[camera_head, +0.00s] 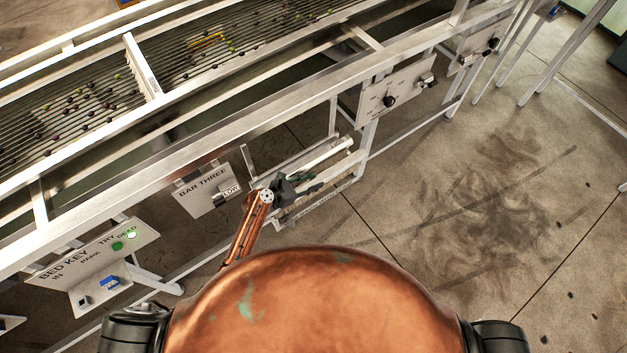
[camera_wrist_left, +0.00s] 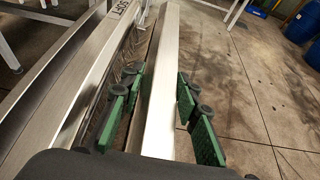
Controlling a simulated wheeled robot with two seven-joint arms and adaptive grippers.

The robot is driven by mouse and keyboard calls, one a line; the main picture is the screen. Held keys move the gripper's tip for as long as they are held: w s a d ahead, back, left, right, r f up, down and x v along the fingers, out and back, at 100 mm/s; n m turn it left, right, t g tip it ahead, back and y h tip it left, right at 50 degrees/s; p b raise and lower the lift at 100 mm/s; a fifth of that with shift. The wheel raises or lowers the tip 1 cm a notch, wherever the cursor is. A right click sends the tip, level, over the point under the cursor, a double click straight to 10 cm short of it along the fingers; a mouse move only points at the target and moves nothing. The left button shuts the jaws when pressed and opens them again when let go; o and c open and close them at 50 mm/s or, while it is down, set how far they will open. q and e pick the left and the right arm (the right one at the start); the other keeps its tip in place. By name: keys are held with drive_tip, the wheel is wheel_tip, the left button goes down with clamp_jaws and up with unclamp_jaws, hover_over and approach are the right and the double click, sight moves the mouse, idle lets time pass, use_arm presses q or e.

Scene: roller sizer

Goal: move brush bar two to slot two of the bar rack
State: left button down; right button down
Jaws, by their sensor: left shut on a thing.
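My left gripper (camera_head: 297,186) is beside the low bar rack (camera_head: 283,223) under the machine's side. In the left wrist view, its green-padded fingers (camera_wrist_left: 157,85) stand on both sides of a long, pale metal bar (camera_wrist_left: 162,45), and the gripper is shut on it. In the head view, a pale bar (camera_head: 333,153) runs from the gripper to the upper right, along the rack. No number shows on the bar, and I cannot tell whether it is seated in a slot. Another bar (camera_head: 142,66) lies across the roller bed. My right gripper is out of view.
The roller bed (camera_head: 60,125) carries small dark and green fruit. A "BAR THREE" panel (camera_head: 205,190) and a "BED KEY" panel (camera_head: 95,255) hang on the near side. Frame legs (camera_head: 366,140) stand close to the rack. The stained floor (camera_head: 480,200) at right is open.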

use_arm(q)
drive_tip(key=shift+f+b, duration=0.3)
drive_tip(key=shift+f, duration=0.15)
drive_tip(key=c, duration=1.6)
unclamp_jaws()
drive_tip(key=shift+o, duration=1.1)
drive_tip(key=shift+f, duration=0.1)
drive_tip(key=shift+s, duration=0.1)
drive_tip(key=v, duration=1.1)
drive_tip(key=shift+s+a, duration=0.15)
drive_tip(key=shift+a, duration=0.2)
